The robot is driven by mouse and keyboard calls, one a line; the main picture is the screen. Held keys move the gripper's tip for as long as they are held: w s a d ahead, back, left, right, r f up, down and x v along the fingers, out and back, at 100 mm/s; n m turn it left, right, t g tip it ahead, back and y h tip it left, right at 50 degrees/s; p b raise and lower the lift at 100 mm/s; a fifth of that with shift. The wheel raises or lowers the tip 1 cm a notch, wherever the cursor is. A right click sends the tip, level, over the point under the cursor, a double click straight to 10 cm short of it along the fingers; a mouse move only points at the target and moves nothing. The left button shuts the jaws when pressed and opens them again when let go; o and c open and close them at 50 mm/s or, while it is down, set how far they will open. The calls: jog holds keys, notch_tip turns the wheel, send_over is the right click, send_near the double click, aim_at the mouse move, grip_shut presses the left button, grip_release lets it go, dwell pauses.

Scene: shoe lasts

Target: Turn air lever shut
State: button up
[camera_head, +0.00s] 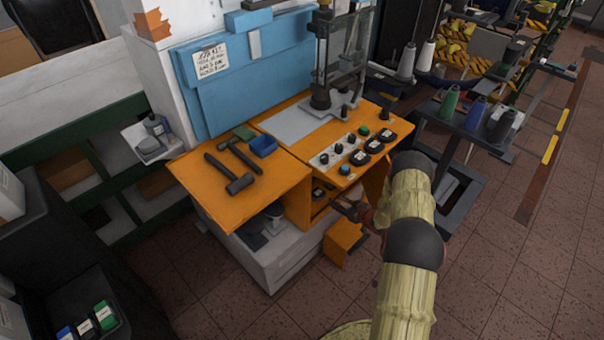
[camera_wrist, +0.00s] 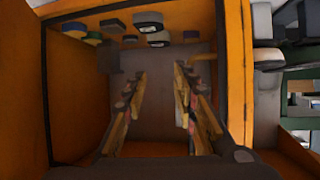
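My gripper (camera_head: 350,209) is in front of the open lower compartment of the orange machine bench (camera_head: 232,205), below its control panel. In the wrist view my gripper (camera_wrist: 164,74) has its two fingers well apart, with nothing visible between them. They point into an orange-walled recess (camera_wrist: 75,115) with a dark back. I cannot identify the air lever for certain in either view; it may be hidden by my arm or too small to tell.
The control panel (camera_head: 334,154) carries several knobs and gauges. A hammer (camera_head: 229,174) and a blue tray (camera_head: 263,146) lie on the bench top. A spool stand (camera_head: 462,120) stands right of my arm. An orange box (camera_head: 343,243) sits low beside the bench.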

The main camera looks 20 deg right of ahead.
jog(key=w+a+r+n+t+y, duration=0.1)
jog(key=w+a+r+t+y, duration=0.15)
jog(key=r, duration=0.35)
jog(key=w+a+r+n+t+y, duration=0.1)
jog(key=a+r+t+y, duration=0.15)
jog(key=r, duration=0.45)
jog(key=shift+g+h, duration=0.3)
jog(key=shift+g, duration=0.1)
jog(key=b+x, duration=0.2)
jog(key=x, duration=0.6)
jog(key=shift+c, duration=0.4)
grip_shut()
